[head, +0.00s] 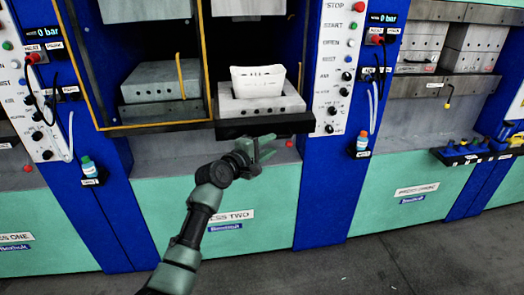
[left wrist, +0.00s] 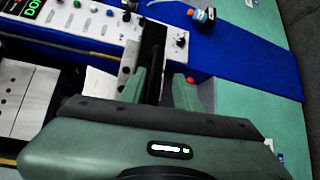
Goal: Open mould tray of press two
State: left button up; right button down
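Press two stands in the middle of the head view, with its name label (head: 232,216) on the green lower front. Its black mould tray (head: 285,124) lies at the front of the right-hand bay and carries a grey mould block (head: 262,104) with a white piece (head: 258,80) on top. My left gripper (head: 264,151) is just below and in front of the tray's front edge. In the left wrist view its two fingers (left wrist: 163,90) stand apart, with a dark edge (left wrist: 153,50) showing between or just beyond them; contact cannot be told. My right gripper is not in view.
A yellow frame (head: 98,110) borders the left bay, which holds another grey block (head: 160,82). Blue columns with button panels (head: 333,70) flank the press. A small bottle (head: 362,141) sits on a right-hand holder.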

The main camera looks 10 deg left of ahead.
pick_arm(q)
jog(key=v, duration=0.5)
jog(key=shift+s+a+b, duration=0.1)
jog(key=shift+s+b, duration=0.05)
jog(key=shift+b, duration=0.25)
jog(key=s+a+f+m+g+y+b, duration=0.15)
jog(key=s+f, duration=0.45)
jog(key=f, duration=0.9)
jog(key=s+a+f+m+g+y+p, duration=0.1)
jog(key=s+a+f+m+g+y, duration=0.35)
jog(key=f, duration=1.15)
jog(key=s+f+h+b, duration=0.1)
jog(key=s+f, duration=0.7)
jog(key=f, duration=0.7)
jog(key=s+a+f+m+g+y, duration=0.1)
jog(key=s+a+f+m+g, duration=0.1)
jog(key=s+f, duration=0.6)
jog(key=s+a+f+m+g+b, duration=0.1)
jog(key=s+f+m, duration=0.4)
jog(key=s, duration=1.8)
jog(key=s+a+f+m+g+y, duration=0.1)
jog(key=s+a+f+m+g, duration=0.2)
jog(key=s+f, duration=0.7)
jog(key=s+g, duration=0.1)
jog(key=s, duration=0.4)
jog(key=shift+s+f+m+y, duration=0.15)
jog(key=shift+f+m+y, duration=0.15)
